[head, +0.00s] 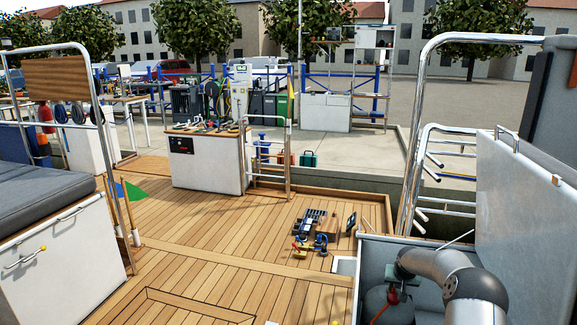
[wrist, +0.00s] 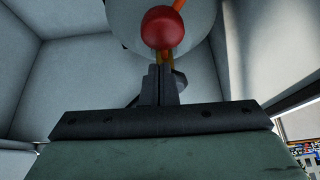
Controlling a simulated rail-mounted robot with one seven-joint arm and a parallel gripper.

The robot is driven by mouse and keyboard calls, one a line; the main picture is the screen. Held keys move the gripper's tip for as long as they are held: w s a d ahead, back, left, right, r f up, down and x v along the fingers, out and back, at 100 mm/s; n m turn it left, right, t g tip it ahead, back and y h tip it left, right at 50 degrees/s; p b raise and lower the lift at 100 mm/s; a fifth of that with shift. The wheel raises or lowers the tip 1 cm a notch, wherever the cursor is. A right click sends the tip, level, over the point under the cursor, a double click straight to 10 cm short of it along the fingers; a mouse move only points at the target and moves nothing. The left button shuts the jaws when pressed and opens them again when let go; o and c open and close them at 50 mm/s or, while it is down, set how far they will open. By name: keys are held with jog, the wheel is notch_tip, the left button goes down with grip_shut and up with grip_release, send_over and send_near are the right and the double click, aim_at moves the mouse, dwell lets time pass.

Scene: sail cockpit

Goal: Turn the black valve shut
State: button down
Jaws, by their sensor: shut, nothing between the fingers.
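My gripper (wrist: 161,70) is shut and empty in the wrist view, its two dark fingers side by side. Just past the fingertips is a yellow brass-coloured fitting (wrist: 166,57) with a red ball-shaped knob (wrist: 162,28) in front of it. Behind stands a rounded grey gas bottle (wrist: 125,25). A dark piece (wrist: 181,83) shows right of the fingers; it may be part of the black valve, but the fingers hide most of it. I cannot tell whether they touch it. In the head view the grey bottle (head: 376,303) is in the open locker, partly behind my arm.
The pale locker walls (wrist: 60,85) close in around the gripper. The raised lid (head: 525,215) stands at the right in the head view. An orange hose (wrist: 178,5) runs above the red knob. Tools (head: 318,228) lie on the wooden deck; the deck left of them is mostly clear.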

jog(key=shift+w+a+b, duration=0.15)
jog(key=shift+a+b, duration=0.4)
jog(key=shift+a, duration=0.1)
jog(key=shift+w+a, duration=0.2)
jog(key=shift+a, duration=0.05)
jog(key=shift+w+a+r+b, duration=0.1)
jog(key=shift+b, duration=0.2)
jog(key=shift+a, duration=0.1)
jog(key=shift+s+a, duration=0.1)
jog(key=shift+s, duration=0.25)
jog(key=shift+r+p, duration=1.3)
jog(key=shift+r, duration=1.6)
